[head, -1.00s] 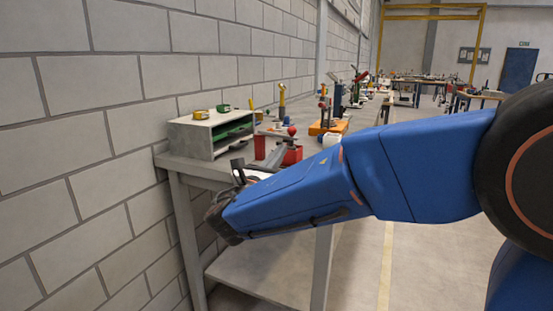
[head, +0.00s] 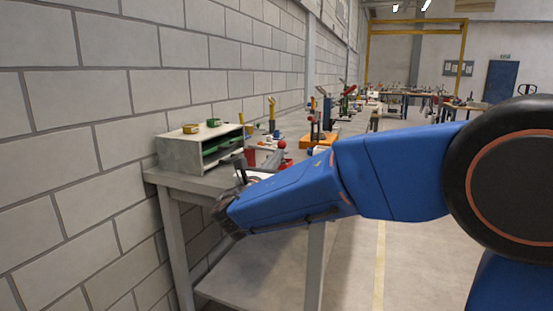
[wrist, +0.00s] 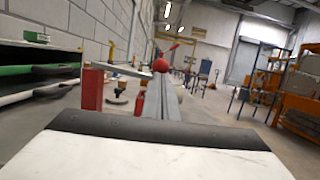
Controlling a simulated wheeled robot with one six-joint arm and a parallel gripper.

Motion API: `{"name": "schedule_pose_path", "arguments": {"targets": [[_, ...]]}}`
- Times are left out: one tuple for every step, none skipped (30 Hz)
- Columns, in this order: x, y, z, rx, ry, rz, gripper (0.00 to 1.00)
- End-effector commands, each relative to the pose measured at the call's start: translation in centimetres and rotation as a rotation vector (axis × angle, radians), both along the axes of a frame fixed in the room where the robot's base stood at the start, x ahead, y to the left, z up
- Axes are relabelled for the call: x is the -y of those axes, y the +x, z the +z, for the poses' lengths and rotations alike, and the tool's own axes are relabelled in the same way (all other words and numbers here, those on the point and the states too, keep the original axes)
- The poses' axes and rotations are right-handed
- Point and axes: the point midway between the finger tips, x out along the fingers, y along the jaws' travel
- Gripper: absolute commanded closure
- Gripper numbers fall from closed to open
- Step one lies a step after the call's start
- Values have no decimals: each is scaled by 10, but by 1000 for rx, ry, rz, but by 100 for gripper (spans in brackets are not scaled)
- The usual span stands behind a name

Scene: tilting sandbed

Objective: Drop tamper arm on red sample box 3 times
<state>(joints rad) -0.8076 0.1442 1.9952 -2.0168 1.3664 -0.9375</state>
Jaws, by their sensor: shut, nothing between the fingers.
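The tamper arm is a grey bar with a red ball knob (head: 282,145) on the bench, just beyond my forearm. In the wrist view the red knob (wrist: 160,65) stands ahead at the centre, with the grey bar (wrist: 168,98) running along below it. A red block (wrist: 92,89), which looks like the red sample box, stands left of the bar; a sliver of red (head: 250,156) shows in the head view. My gripper (head: 240,172) is shut and empty at the bench's near edge, apart from the knob. My blue forearm hides part of the bar and box.
A grey shelf unit (head: 180,154) with green trays stands at the bench's left end, close to my gripper. An orange-based fixture (head: 318,141) stands farther back.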

Motion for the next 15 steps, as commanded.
{"name": "schedule_pose_path", "arguments": {"targets": [[0,0,2,-3,-8,0,100],[1,0,3,-6,-15,-1,100],[1,0,4,-9,-24,0,100],[1,0,4,-11,-31,0,100],[1,0,5,-13,-37,0,100],[0,0,5,-15,-42,0,100],[0,0,6,-17,-46,0,100],[0,0,6,-18,-49,0,100],[0,0,7,-19,-53,0,100],[1,0,7,-21,-58,0,100],[0,0,8,-23,-62,1,100],[0,0,9,-25,-69,0,100],[1,0,9,-26,-73,0,100],[1,0,10,-28,-78,0,100],[1,0,11,-30,-83,0,100]]}}
